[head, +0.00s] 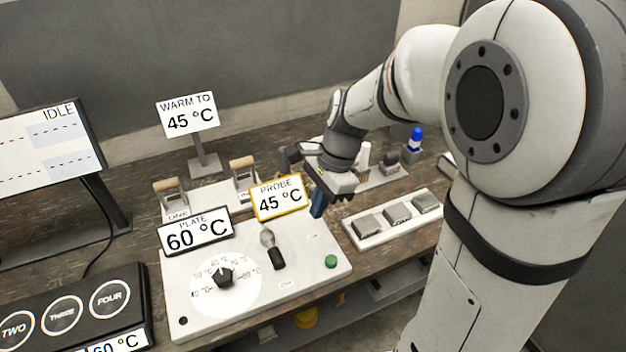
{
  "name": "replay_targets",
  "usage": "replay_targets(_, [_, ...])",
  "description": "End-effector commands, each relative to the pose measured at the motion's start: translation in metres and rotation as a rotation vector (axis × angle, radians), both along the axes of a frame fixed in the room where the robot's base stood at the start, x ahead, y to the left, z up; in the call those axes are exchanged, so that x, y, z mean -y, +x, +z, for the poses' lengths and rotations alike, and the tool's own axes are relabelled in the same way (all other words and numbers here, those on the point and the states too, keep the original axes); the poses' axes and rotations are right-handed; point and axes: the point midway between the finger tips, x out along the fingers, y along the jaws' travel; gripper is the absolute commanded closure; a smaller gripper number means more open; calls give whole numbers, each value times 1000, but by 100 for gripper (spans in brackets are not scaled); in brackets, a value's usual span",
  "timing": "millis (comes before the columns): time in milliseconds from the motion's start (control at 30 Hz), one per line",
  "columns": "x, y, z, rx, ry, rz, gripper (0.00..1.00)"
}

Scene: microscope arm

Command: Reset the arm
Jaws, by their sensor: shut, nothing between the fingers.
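My arm reaches in from the right in the head view. My gripper (319,204) is shut with nothing in it. It points down over the back right of the white control panel (310,283), close to the right edge of the yellow-framed sign reading PROBE 45 °C (279,197). I cannot tell if the fingertips touch anything. The panel has a black dial (224,277), a lever switch (272,250) and a green button (331,261). The wrist hides part of the bench behind it.
A sign reading PLATE 60 °C (195,235) and a WARM TO 45 °C sign (188,114) stand nearby. A strip of grey blocks (397,213) is at right. A blue-topped item (415,140) stands behind. An IDLE screen (48,148) is at left.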

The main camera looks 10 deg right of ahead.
Motion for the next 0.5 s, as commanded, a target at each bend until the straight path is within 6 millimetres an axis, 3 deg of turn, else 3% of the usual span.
replay_targets(267, [4,-4,5,28,-4,37,100])
replay_targets(500, [41,-46,39,272,-92,446,100])
